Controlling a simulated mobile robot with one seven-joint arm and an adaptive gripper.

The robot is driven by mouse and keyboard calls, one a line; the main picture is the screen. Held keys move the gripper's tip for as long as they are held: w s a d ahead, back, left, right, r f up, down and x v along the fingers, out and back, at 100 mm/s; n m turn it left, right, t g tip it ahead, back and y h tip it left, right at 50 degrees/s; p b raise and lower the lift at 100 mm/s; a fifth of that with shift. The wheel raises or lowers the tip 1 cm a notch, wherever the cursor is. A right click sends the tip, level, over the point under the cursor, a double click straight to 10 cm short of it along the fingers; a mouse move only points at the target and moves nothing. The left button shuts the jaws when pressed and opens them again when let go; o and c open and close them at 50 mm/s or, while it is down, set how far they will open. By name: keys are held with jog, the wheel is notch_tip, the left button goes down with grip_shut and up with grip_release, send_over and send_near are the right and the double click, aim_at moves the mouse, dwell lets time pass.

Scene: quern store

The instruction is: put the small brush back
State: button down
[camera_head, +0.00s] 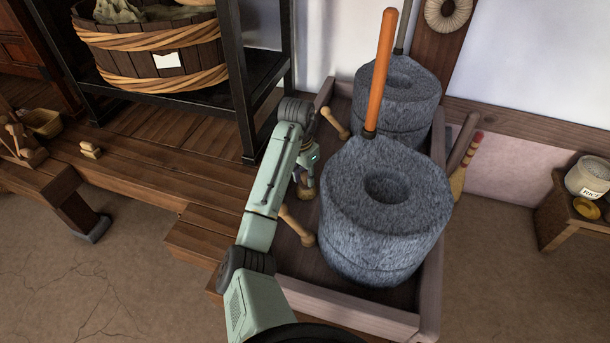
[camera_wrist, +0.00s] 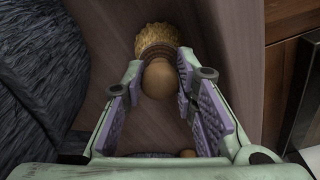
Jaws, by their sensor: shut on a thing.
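My gripper (camera_head: 307,176) is low in the wooden tray (camera_head: 374,318), just left of the front stone quern (camera_head: 385,235). In the wrist view my gripper (camera_wrist: 160,76) is shut on the small brush (camera_wrist: 156,38), with its round wooden knob between the purple pads. The brush's tan bristles point away from my palm, over the tray's wood. In the head view the brush (camera_head: 305,192) is a small tan patch below the fingers, partly hidden. I cannot tell whether the bristles touch the tray floor.
A wooden peg (camera_head: 298,227) is in front of my gripper and another peg (camera_head: 335,122) behind it. A second quern (camera_head: 405,88) stands behind. An orange handle (camera_head: 380,68) rises from the front quern. A black shelf (camera_head: 245,90) with a bound tub (camera_head: 150,60) stands left.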

aim_at(302, 186)
jog(key=c, duration=1.3)
grip_release()
notch_tip(302, 186, up, 12)
jog(key=s+p, duration=0.1)
jog(key=p, duration=0.1)
jog(key=shift+a+p, duration=0.4)
jog(key=shift+a, duration=0.05)
